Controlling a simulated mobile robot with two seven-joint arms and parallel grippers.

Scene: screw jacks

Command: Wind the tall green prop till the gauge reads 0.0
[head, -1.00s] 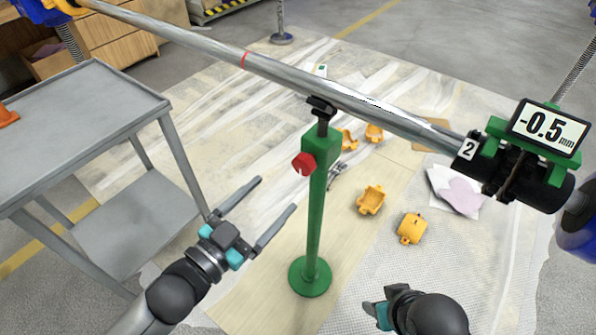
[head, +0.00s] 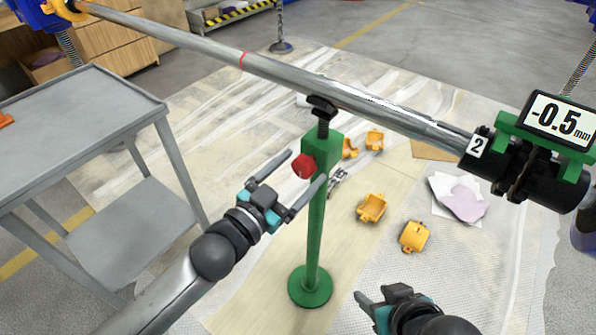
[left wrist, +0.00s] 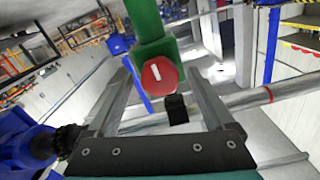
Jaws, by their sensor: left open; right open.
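The tall green prop (head: 316,215) stands upright on its round base, its black screw head under the long steel bar (head: 300,81). A red knob (head: 303,166) sticks out of the prop's upper block. The gauge (head: 558,115) on the bar's right end reads -0.5 mm. My left gripper (head: 305,170) is open, its fingers reaching to either side of the red knob. In the left wrist view, the red knob (left wrist: 159,76) with a white mark lies between the open fingers, with no visible contact. My right gripper (head: 368,302) is open and empty low at the bottom right.
A grey two-shelf cart (head: 85,115) stands at left. Several orange clamp pieces (head: 372,208) and papers (head: 458,197) lie on the sheeted floor beyond the prop. The bar crosses above my left gripper.

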